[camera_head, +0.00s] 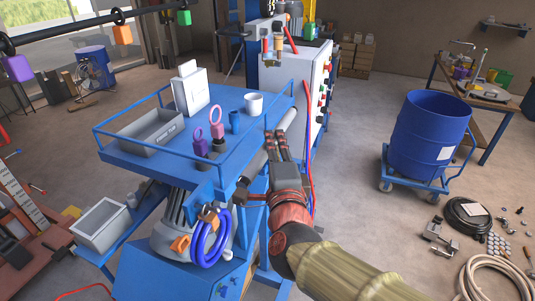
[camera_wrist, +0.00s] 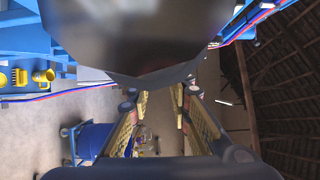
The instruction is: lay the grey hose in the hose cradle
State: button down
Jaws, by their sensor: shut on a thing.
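The grey hose (camera_head: 256,164) appears as a thick grey cylinder lying slantwise along the right edge of the blue machine's table. My gripper (camera_head: 276,139) is at this edge, its fingers against the cylinder's right side. In the wrist view the fingers (camera_wrist: 160,92) close toward a large dark grey body (camera_wrist: 140,45), which looks like the hose close up; it hides the fingertips. I cannot make out the hose cradle for sure; a blue bracket (camera_head: 240,191) sits near the cylinder's lower end.
The railed blue table (camera_head: 165,112) holds a grey tray (camera_head: 150,131), a white holder (camera_head: 190,88), a white cup (camera_head: 253,104) and pink and purple ring-handled pieces. A coiled blue hose (camera_head: 211,243) hangs below.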

jog(key=w+a+f+b, duration=0.1)
jog(key=w+f, duration=1.1)
jog(key=w, duration=0.1)
jog(key=shift+w+a+f, duration=0.2)
jog(key=shift+w+a, duration=0.1)
jog(key=shift+w, duration=0.1)
jog(key=shift+f, duration=0.2)
jog(key=c, duration=1.6)
grip_release()
jog(key=shift+c, duration=0.2)
jog(key=shift+r+p, duration=0.1)
jog(key=shift+p, duration=0.7)
